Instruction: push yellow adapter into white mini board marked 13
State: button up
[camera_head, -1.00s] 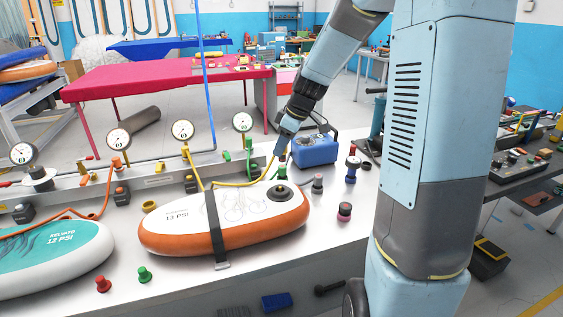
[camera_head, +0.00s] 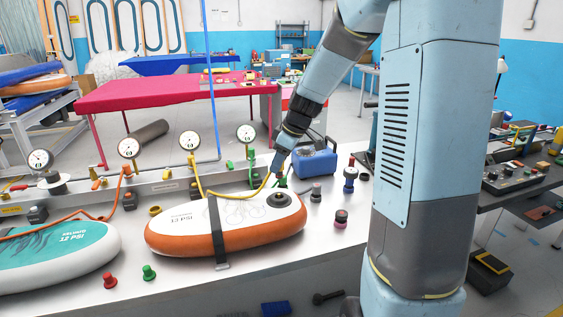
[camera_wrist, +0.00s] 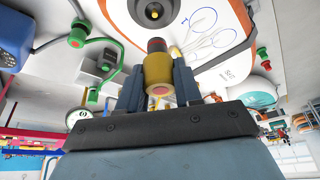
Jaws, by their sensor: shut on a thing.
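The white mini board (camera_head: 190,232) with an orange side lies on the bench, marked 13 PSI. Its dark round valve (camera_head: 280,200) is at the right end. The valve also shows at the top of the wrist view (camera_wrist: 138,12), with a yellow centre. My gripper (camera_head: 277,172) is behind and above the valve. The adapter is hard to make out in the head view.
A blue box (camera_head: 314,162) stands right of my gripper. A teal board (camera_head: 60,248) lies left. A black strap (camera_head: 214,230) crosses the white board. Gauges (camera_head: 190,139) line the back.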

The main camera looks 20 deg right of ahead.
aim_at(281, 173)
jog(key=shift+f, duration=0.15)
jog(key=shift+f, duration=2.75)
jog(key=shift+f, duration=1.3)
jog(key=o, duration=1.2)
jog(key=shift+c, duration=0.2)
jog(key=shift+r, duration=0.1)
jog(key=v, duration=1.3)
jog(key=shift+r, duration=0.25)
jog(key=shift+s, duration=0.1)
